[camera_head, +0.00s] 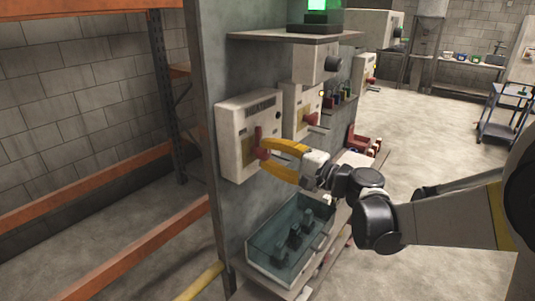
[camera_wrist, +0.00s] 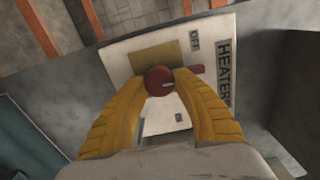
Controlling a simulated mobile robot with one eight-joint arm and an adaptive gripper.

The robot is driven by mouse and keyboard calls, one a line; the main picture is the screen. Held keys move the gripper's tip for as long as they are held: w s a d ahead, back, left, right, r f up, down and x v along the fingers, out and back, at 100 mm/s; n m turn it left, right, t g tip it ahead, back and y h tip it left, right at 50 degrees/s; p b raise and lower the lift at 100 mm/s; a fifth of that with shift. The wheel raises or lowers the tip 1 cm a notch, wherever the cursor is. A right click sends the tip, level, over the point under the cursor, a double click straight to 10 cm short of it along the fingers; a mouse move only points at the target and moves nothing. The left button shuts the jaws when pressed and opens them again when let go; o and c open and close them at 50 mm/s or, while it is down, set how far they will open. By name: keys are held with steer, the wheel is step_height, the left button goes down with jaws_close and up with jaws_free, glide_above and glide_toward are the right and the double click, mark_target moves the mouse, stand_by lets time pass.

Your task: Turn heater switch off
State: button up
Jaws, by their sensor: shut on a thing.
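The heater switch box (camera_head: 237,127) is a white box on the grey panel. It carries a red rotary handle (camera_head: 258,139). In the wrist view the box (camera_wrist: 213,97) shows the words "HEATER" and "OFF", and the handle's round red hub (camera_wrist: 159,81) sits between my yellow fingers. A red tip of the handle shows to the right of the hub, near the word "OFF". My gripper (camera_head: 265,148), also in the wrist view (camera_wrist: 161,84), is shut on the handle. The fingers hide part of the handle, so its exact angle is hard to tell.
A second white box (camera_head: 298,108) with a red handle is mounted just right of the heater box. A glass-sided tray (camera_head: 290,246) stands below my gripper. An orange rack (camera_head: 166,95) is on the left. Open floor lies at the right, with a cart (camera_head: 505,110) farther back.

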steer(key=shift+n, duration=0.5)
steer(key=o, duration=1.2)
steer(key=v, duration=1.2)
steer(key=shift+a, duration=0.1)
